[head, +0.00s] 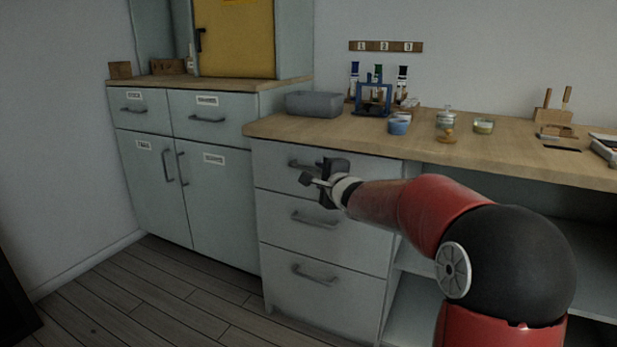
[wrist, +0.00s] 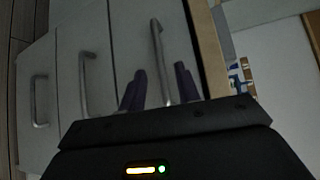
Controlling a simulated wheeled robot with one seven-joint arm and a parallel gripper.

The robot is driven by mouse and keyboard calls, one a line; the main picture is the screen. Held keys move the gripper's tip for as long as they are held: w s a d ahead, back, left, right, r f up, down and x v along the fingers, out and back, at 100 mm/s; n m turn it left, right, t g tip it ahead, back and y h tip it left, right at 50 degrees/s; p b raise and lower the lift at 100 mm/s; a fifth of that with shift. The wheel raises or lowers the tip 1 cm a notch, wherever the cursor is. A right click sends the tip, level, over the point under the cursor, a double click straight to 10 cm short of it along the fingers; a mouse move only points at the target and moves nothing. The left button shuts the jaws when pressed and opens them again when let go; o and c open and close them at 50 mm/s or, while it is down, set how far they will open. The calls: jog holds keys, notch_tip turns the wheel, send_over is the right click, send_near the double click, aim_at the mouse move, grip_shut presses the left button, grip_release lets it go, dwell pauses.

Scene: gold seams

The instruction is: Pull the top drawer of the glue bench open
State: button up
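The glue bench has a grey-green stack of three drawers under its wooden top (head: 285,128). The top drawer (head: 272,170) looks shut, its front level with the drawers below. Its grey bar handle (head: 296,163) is partly hidden behind my gripper (head: 318,182). In the wrist view the top drawer (wrist: 130,35) appears turned on its side, and its handle (wrist: 156,42) runs between my two dark fingers (wrist: 160,75). The fingers are apart, with a gap on both sides of the bar. I cannot tell how deep the bar sits between them.
The middle drawer (head: 282,230) and bottom drawer (head: 286,296) also look shut. A grey bin (head: 314,104), a blue rack (head: 374,97) and small jars stand on the bench top. A labelled cabinet (head: 215,160) stands to the left. The floor (head: 150,300) before the drawers is clear.

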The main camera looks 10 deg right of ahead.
aim_at(314, 170)
jog(key=shift+b+x, duration=0.35)
jog(key=shift+x, duration=1.9)
jog(key=shift+c, duration=0.3)
grip_shut()
